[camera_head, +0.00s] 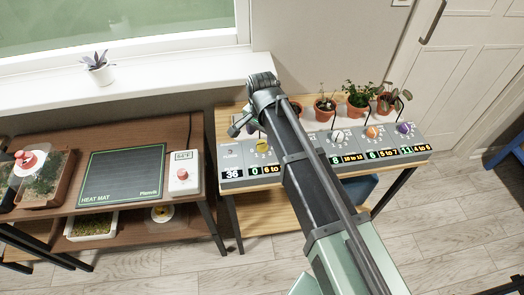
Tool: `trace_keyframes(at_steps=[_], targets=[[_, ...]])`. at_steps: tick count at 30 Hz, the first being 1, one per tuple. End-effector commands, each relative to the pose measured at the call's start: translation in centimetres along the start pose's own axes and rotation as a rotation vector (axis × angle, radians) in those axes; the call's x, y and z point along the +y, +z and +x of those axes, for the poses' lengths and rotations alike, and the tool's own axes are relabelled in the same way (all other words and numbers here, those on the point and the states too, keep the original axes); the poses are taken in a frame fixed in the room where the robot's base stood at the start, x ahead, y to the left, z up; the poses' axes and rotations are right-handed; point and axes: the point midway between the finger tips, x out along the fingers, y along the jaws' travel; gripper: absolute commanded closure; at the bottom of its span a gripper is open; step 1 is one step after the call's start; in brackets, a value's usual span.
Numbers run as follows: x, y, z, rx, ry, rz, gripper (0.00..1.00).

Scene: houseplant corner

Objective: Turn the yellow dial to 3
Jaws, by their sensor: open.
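The yellow dial (262,146) sits on the grey control panel (232,158) at the front of the wooden plant table. A display below it reads 0, beside a label starting "6 to" that my arm partly covers. My gripper (238,129) is at the end of my arm, above and to the left of the yellow dial, and looks apart from it. It is small in this view, and its jaws are open with nothing visible in them. The numbers around the dial are too small to read surely.
White (337,136), orange (372,132) and purple (404,128) dials stand to the right on the panel. Potted plants (358,105) stand behind them. A heat mat (122,174) and a white controller with a red knob (182,174) lie on the left table. My arm hides the panel's middle.

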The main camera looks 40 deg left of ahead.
Motion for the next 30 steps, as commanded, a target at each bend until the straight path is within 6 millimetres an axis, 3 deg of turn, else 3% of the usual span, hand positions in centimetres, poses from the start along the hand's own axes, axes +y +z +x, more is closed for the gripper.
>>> trace_keyframes(at_steps=[1,4,14,24,30], targets=[[0.0,0.0,2.5,0.0,0.0,0.0,0.35],[0.0,0.0,4.0,0.0,0.0,0.0,0.35],[0.0,0.0,4.3,0.0,0.0,0.0,0.35],[0.0,0.0,4.3,0.0,0.0,0.0,0.84],[0.0,0.0,4.3,0.0,0.0,-0.01,0.84]])
